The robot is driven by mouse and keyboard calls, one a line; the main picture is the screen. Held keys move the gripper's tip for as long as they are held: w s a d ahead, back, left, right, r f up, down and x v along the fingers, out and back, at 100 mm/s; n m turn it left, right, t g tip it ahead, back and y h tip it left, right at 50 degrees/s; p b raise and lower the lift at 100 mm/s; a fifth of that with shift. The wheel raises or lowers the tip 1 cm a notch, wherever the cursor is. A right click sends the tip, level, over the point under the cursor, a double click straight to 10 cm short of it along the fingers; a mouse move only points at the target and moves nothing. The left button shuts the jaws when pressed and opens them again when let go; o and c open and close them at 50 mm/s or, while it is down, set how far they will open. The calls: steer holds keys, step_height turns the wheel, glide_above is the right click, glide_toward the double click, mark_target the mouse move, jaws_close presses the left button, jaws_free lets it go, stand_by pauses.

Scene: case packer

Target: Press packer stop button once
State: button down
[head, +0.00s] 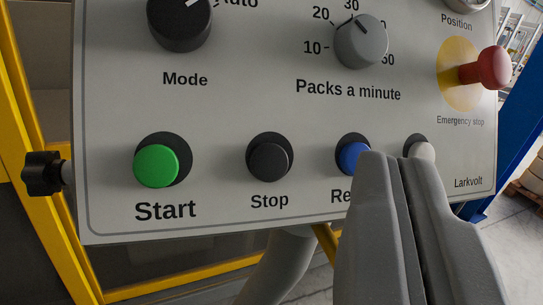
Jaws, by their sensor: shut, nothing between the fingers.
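The stop button (269,161) is a dark grey round push button in a black collar, above the label "Stop" on the light grey control panel (225,120). It is in full view, left of my gripper. My gripper (385,160) is shut and empty, with its fingertips in front of the panel's lower right part. In the picture the fingertips overlap the edge of the blue button (352,157) and hide part of its label, which starts "Re". I cannot tell whether they touch the panel.
The green start button (156,166) is left of the stop button. A red emergency stop (488,68) sticks out at the upper right. Mode knob (180,22) and packs-a-minute knob (361,41) are above. A black clamp knob (43,174) is at the left.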

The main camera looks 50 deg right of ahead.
mark_target(270, 163)
steer(key=shift+w+d+f+b, duration=0.2)
steer(key=shift+w+d+f, duration=0.35)
steer(key=shift+w, duration=0.5)
steer(key=shift+w+d+f+b, duration=0.2)
steer(key=shift+w+d+f, duration=0.2)
steer(key=shift+w+f, duration=0.55)
steer(key=shift+w+d+f+b, duration=0.2)
steer(key=shift+w+d+f, duration=0.3)
steer(key=shift+w, duration=0.7)
steer(key=shift+w+p, duration=0.15)
steer(key=shift+p, duration=0.15)
steer(key=shift+w+d+f, duration=0.1)
steer(key=shift+w+f, duration=0.05)
steer(key=shift+f, duration=0.05)
steer(key=shift+w+d+f+p, duration=0.15)
steer(key=shift+w+p, duration=0.15)
steer(key=shift+p, duration=0.05)
steer(key=shift+s, duration=0.1)
stand_by(0.4)
steer(key=shift+s+a+r+p, duration=0.25)
steer(key=shift+s+r+p, duration=0.15)
steer(key=shift+s+r, duration=0.05)
steer(key=shift+s, duration=0.1)
